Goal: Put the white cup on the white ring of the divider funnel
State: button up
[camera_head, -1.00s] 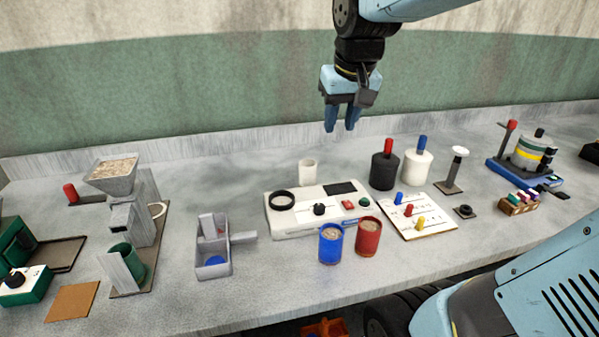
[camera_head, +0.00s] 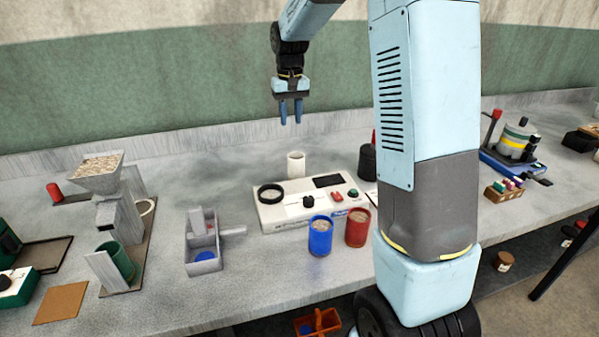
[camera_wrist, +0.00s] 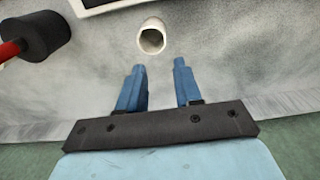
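The white cup (camera_head: 296,164) stands upright on the bench behind the white box with the black ring. It looks open-topped and empty in the wrist view (camera_wrist: 151,38). My gripper (camera_head: 291,121) is open and empty, pointing down above the cup. In the wrist view the cup lies beyond the two blue fingertips (camera_wrist: 159,66), not between them. A grey funnel device (camera_head: 97,168) with grain in its hopper stands at the left. A pale ring (camera_head: 147,205) shows beside it, partly hidden by its body; I cannot tell for sure that this is the divider funnel's ring.
A white instrument box (camera_head: 322,206) is in front of the cup, with a blue cup (camera_head: 320,236) and a red cup (camera_head: 357,227) before it. A black red-topped bottle (camera_head: 367,163) stands right of the cup. A grey tray (camera_head: 204,245) sits between box and funnel device.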

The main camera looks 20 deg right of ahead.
jog(key=f, duration=0.1)
send_near(296, 167)
notch_tip(296, 167, down, 3)
jog(key=w+a, duration=0.1)
jog(key=w, duration=0.2)
jog(key=shift+s+a+f, duration=0.1)
jog(key=shift+a+f, duration=0.1)
jog(key=shift+f, duration=1.05)
jog(key=shift+s+a+f, duration=0.1)
jog(key=shift+a+f, duration=0.05)
jog(key=shift+f, duration=1.05)
jog(key=shift+c, duration=0.2)
grip_shut()
